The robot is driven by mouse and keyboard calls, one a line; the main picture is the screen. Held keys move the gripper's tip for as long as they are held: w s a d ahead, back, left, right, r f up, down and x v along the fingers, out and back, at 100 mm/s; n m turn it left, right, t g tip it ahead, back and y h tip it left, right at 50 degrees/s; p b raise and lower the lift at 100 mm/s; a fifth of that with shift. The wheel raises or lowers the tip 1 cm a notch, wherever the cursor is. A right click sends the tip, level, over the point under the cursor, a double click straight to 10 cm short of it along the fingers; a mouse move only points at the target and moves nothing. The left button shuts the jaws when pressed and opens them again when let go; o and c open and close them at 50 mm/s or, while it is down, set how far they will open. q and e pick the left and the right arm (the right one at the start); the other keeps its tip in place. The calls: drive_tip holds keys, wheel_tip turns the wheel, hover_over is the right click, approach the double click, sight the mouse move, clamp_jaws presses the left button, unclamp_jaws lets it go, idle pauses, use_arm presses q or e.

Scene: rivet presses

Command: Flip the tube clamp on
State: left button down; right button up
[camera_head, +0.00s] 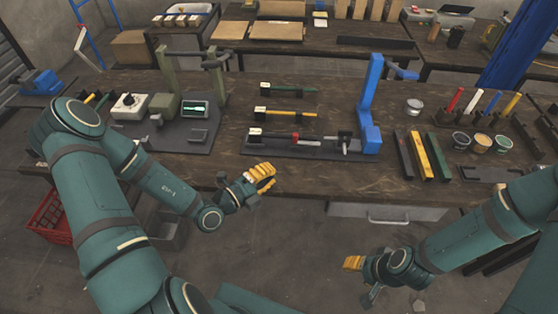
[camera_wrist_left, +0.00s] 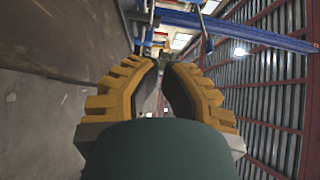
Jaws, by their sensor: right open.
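A dark fixture plate (camera_head: 268,149) lies on the workbench. On it a thin tube with a white block and a red part (camera_head: 295,137) runs toward the blue press (camera_head: 371,105). A small dark clamp-like piece with a pale upright pin (camera_head: 344,144) sits at the tube's right end; whether this is the tube clamp, and its lever position, I cannot tell. My left gripper (camera_head: 267,177) is empty, its yellow fingers apart, near the bench's front edge below the plate. These fingers also show in the left wrist view (camera_wrist_left: 165,65). My right gripper (camera_head: 358,278) is open and empty in front of the bench.
A green press station (camera_head: 190,80) stands at left. Black, yellow and green bars (camera_head: 421,155), cups (camera_head: 481,143) and coloured rods stand at right. More tubes (camera_head: 287,114) lie behind the fixture. The bench front between the grippers is clear.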

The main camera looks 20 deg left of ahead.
use_arm(q)
drive_tip(key=b+x, duration=0.1)
drive_tip(key=x, duration=0.7)
drive_tip(key=shift+d+f, duration=0.1)
drive_tip(key=shift+f, duration=0.05)
drive_tip(key=w+b, duration=0.1)
drive_tip(key=w, duration=0.2)
drive_tip(key=shift+w, duration=0.2)
drive_tip(key=shift+w+a+b, duration=0.3)
drive_tip(key=shift+w+a, duration=0.05)
drive_tip(key=shift+w, duration=0.3)
